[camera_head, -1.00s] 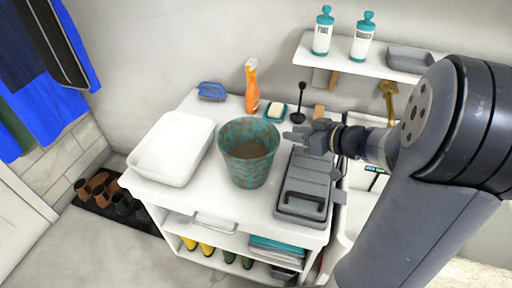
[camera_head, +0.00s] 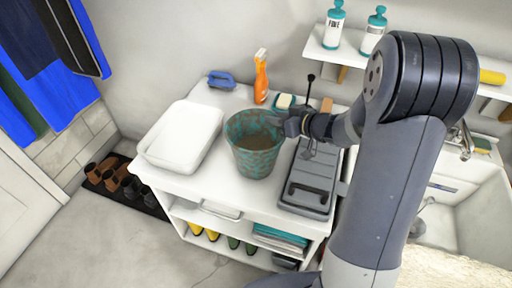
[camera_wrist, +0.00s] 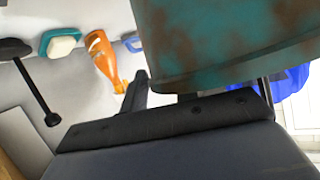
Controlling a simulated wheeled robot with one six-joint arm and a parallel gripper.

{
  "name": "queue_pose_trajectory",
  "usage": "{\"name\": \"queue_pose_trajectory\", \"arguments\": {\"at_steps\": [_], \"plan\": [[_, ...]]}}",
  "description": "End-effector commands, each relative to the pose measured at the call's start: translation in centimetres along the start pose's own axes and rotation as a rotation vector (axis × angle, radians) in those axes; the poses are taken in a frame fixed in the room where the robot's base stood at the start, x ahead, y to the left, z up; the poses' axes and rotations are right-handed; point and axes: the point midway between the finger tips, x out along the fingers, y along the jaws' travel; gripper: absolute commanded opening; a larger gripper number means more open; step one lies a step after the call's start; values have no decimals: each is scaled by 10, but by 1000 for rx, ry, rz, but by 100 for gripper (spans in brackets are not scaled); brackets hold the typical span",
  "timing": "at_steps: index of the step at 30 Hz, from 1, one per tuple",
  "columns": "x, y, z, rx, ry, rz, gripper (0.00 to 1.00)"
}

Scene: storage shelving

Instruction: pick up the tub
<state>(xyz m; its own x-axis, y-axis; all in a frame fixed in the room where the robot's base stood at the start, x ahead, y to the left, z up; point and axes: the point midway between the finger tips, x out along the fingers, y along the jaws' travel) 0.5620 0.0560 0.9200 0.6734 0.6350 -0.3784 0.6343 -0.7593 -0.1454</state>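The tub (camera_head: 257,160) is a round teal container with rusty brown patches, wide at the rim and narrower below. It stands upright on the white cabinet top. My gripper (camera_head: 283,123) is at its right rim in the head view. In the wrist view the tub (camera_wrist: 225,40) fills the upper right, very close. My gripper's fingers (camera_wrist: 200,93) stand apart there, one left of the tub's lower edge and one partly hidden by it. I cannot tell whether a finger touches the wall.
A white basin (camera_head: 157,158) stands left of the tub, and a grey toolbox (camera_head: 307,196) right of it. Behind are an orange spray bottle (camera_head: 261,77), a blue brush (camera_head: 221,80) and a soap dish (camera_head: 283,102). A wall shelf (camera_head: 345,58) hangs above; a sink (camera_head: 470,205) is at right.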

Motion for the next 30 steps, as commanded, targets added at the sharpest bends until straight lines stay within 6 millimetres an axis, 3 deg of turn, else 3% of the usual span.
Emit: {"name": "queue_pose_trajectory", "arguments": {"at_steps": [9, 20, 30], "plan": [[5, 0, 1, 0, -1, 1, 28], [5, 0, 0, 0, 0, 1, 0], [5, 0, 1, 0, -2, 1, 0]]}}
